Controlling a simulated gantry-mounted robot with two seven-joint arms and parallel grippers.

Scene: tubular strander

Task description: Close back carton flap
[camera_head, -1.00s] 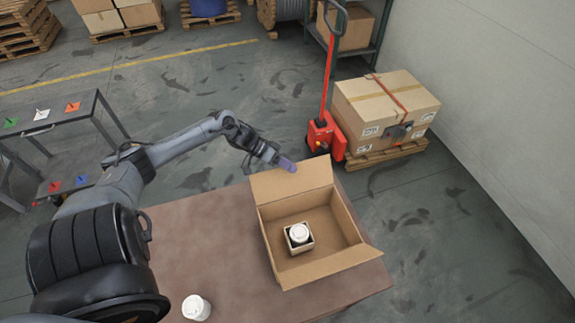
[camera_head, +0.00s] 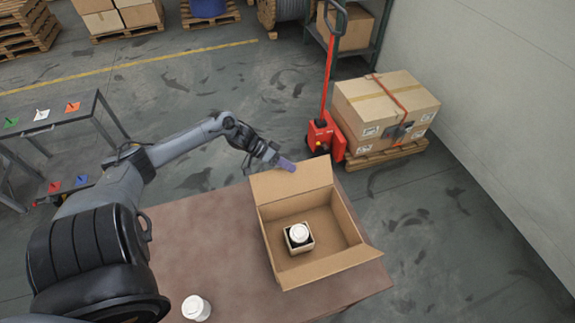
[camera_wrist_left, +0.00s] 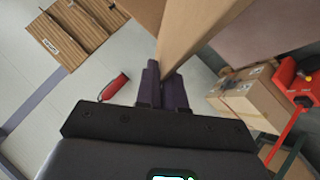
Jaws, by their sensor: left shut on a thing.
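An open cardboard carton (camera_head: 325,265) stands on the brown table. Its back flap (camera_head: 292,181) stands up and leans away from the opening. My left gripper (camera_head: 286,164) is at the top edge of this flap. In the left wrist view the purple fingers (camera_wrist_left: 162,88) are closed together on the edge of the flap (camera_wrist_left: 190,35). Inside the carton is a small box with a white-lidded item (camera_head: 299,233) in it. The front flap (camera_head: 330,267) points outward. My right gripper is not in view.
A white cup-like item (camera_head: 196,308) stands on the table (camera_head: 205,235) near its front edge. Behind the table are a red pallet jack (camera_head: 325,135) and a strapped box (camera_head: 385,105) on a pallet. A grey cart (camera_head: 60,140) stands at the left.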

